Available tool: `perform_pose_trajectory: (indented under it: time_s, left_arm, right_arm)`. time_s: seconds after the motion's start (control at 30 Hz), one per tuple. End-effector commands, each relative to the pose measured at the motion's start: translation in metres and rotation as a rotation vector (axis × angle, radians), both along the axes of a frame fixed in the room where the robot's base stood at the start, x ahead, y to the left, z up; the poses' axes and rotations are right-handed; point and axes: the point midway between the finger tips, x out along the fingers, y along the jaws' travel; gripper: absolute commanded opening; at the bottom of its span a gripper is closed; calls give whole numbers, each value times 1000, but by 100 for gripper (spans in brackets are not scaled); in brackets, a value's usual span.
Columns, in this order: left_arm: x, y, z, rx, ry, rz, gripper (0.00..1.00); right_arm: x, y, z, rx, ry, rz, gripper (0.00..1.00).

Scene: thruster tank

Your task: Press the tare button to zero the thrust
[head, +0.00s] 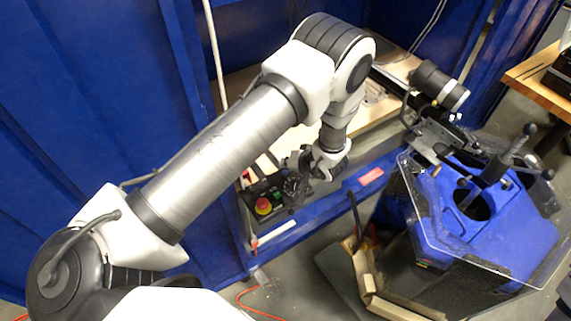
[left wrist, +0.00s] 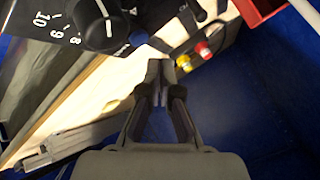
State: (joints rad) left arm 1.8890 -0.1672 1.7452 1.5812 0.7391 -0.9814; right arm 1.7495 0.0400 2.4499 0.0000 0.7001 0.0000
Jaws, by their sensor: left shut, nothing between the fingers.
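My left gripper (head: 298,188) is over the panel by the blue wall in the head view. In the left wrist view its two fingers (left wrist: 160,78) are together with nothing between them. A control box (head: 250,216) with a red round button (head: 263,206) on a yellow base and a green button (head: 277,196) is just left of the gripper. The left wrist view shows a black dial (left wrist: 100,22) with white numbers and a round blue spot (left wrist: 138,38) beside it, beyond the fingertips. I cannot tell which control is the tare button. My right gripper is not in view.
A wooden surface (left wrist: 106,72) and red and yellow fittings (left wrist: 205,50) on dark cables lie near the fingertips. A blue tank (head: 428,218) with a clear top and metal fixtures stands right. A wooden table (head: 538,78) is at the upper right.

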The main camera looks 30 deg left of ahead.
Motion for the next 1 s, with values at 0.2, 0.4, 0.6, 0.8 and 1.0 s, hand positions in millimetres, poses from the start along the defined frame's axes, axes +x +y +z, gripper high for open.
perform_pose_trajectory:
  time_s: [0.2,0.4,0.6,0.8,1.0]
  left_arm:
    - [0,0,29,0,0,0,0]
    - [0,0,43,0,0,0,0]
    - [0,0,41,0,0,0,0]
    - [0,0,41,0,0,0,0]
    - [0,0,41,0,0,0,0]
  right_arm:
    - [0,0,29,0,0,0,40]
    - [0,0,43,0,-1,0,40]
    - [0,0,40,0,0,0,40]
    - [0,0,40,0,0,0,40]
    - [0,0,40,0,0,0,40]
